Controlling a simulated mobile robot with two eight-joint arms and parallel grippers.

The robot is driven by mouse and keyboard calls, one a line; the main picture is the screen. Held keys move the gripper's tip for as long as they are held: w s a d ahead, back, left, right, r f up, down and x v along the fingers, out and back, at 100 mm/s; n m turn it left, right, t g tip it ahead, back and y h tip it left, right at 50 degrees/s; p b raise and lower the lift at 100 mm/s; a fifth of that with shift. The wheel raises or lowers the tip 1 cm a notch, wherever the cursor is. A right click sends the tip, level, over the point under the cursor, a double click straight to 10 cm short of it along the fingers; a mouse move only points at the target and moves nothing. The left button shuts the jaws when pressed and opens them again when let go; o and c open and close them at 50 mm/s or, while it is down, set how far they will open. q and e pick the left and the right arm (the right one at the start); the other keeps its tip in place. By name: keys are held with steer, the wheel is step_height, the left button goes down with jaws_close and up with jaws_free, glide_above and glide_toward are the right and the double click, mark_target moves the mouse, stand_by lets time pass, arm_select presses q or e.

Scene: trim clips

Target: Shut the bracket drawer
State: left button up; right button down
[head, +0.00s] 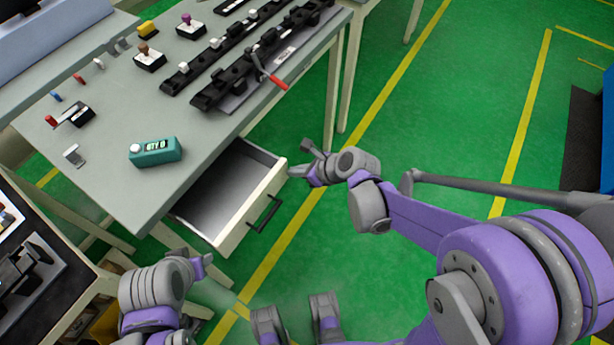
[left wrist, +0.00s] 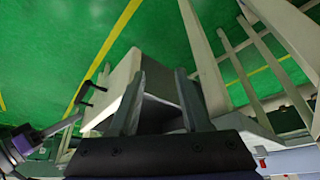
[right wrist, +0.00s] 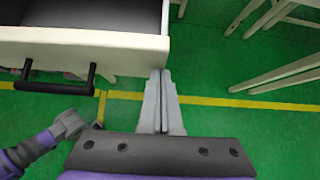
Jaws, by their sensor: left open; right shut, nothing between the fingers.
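The bracket drawer (head: 272,188) under the grey-topped table stands pulled out and looks empty, with a cream front and a black handle (head: 263,214). My right gripper (head: 293,172) is shut and empty at the far end of the drawer front. In the right wrist view its fingertips (right wrist: 161,74) are close to the end of the front panel (right wrist: 115,52); I cannot tell whether they touch. My left gripper (head: 208,262) is low, in front of the table beside the drawer. In the left wrist view it is open (left wrist: 155,95), with pale drawer surfaces beyond its fingers.
The table (head: 110,165) carries a teal box (head: 155,152), black clip rails (head: 225,50), a red-handled lever (head: 272,76) and several small coloured parts. A second bench (head: 60,310) stands at the lower left.

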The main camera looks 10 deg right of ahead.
mark_target(248, 144)
steer(key=w+a+b, duration=0.1)
steer(key=w+a, duration=0.9)
steer(key=w, duration=0.1)
steer(key=shift+a+b, duration=0.25)
steer(key=shift+b, duration=0.05)
steer(key=shift+w+a, duration=0.2)
steer(key=shift+r, duration=0.1)
